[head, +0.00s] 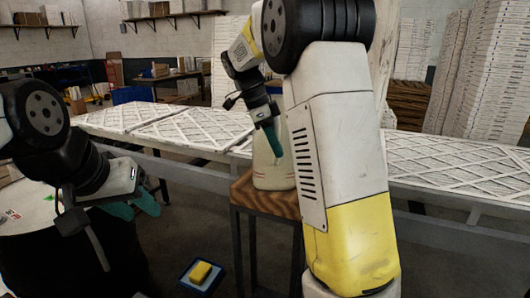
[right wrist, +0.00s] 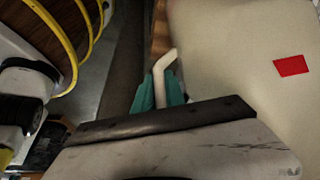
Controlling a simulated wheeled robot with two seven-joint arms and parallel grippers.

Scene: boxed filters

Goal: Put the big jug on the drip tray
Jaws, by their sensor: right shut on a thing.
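The big jug (head: 268,172), cream-coloured, stands upright at the wooden stool (head: 262,199) in the head view, partly hidden by my right arm. In the right wrist view the jug (right wrist: 235,70) fills the right side and shows a red label. My right gripper (head: 274,143) has its teal fingers (right wrist: 158,92) shut on the jug's pale handle (right wrist: 162,75). My left gripper (head: 137,203) is over at the left, away from the jug, and its finger gap is unclear. A dark blue-edged tray (head: 187,281) lies low in front; I cannot tell whether it is the drip tray.
A yellow block (head: 201,272) lies on the blue-edged tray. A long table (head: 170,170) with white lattice filters runs behind the stool. Stacks of white filters (head: 490,75) stand at the back right. Open floor shows between the tray and stool.

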